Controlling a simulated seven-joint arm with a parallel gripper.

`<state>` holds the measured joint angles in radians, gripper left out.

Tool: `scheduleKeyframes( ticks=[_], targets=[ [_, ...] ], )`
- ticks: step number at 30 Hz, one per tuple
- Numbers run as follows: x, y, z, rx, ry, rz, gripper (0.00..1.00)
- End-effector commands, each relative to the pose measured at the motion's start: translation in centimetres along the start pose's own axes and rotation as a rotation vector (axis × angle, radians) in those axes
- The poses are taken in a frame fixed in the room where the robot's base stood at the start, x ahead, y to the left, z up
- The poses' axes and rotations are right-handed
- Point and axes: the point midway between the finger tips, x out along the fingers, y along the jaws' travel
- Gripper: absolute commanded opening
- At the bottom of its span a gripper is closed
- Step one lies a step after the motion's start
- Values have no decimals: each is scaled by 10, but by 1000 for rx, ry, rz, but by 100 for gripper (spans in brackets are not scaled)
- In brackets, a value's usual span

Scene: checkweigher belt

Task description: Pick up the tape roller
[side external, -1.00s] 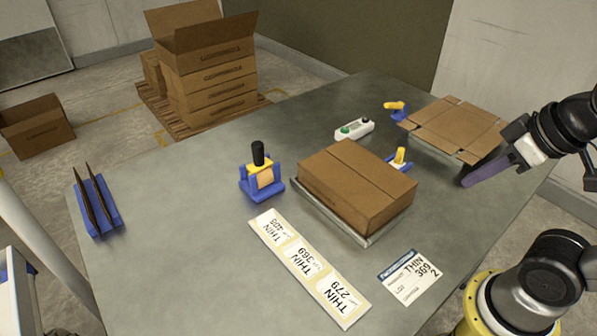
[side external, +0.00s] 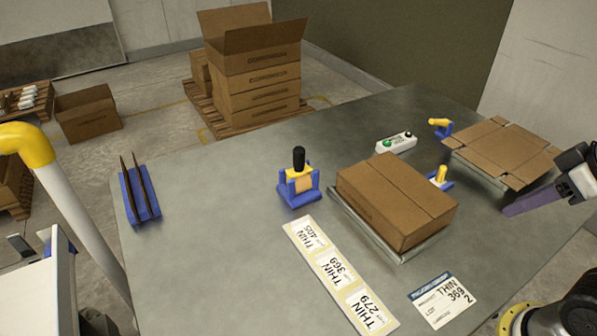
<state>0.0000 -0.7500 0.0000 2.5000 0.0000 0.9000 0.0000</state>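The tape roller (side external: 299,186) stands upright on the table, left of the closed carton. It has a blue base, a yellow part, a tan roll and a black handle pointing up. My gripper (side external: 510,211) is at the right edge of the side view, with long purple fingers pointing left. It is well away from the tape roller, on the far side of the carton. The fingers overlap from this angle, so whether they are open or shut does not show. Nothing is visibly held.
The closed carton (side external: 390,205) sits on a metal plate between gripper and roller. Flattened cardboard (side external: 505,150), blue-and-yellow clamps (side external: 440,128), a button box (side external: 397,142), a label strip (side external: 340,275), a label card (side external: 443,300) and a blue rack (side external: 140,195) surround it. The table's left middle is clear.

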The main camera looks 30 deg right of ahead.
Motion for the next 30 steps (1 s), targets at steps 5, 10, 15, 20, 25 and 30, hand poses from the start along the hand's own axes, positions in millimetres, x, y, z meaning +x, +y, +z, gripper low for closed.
scheduleKeyframes(
  ticks=[5, 10, 15, 20, 25, 30],
  targets=[
    [0, 0, 0, 0, 0, 0, 63],
    [0, 0, 0, 0, 0, 0, 71],
    [0, 0, 0, -6, 0, 0, 71],
    [0, -1, 4, -98, -19, -5, 71],
    [-31, -9, -29, -297, 26, -37, 71],
    [-57, -19, -83, -486, 44, -80, 71]
  ],
)
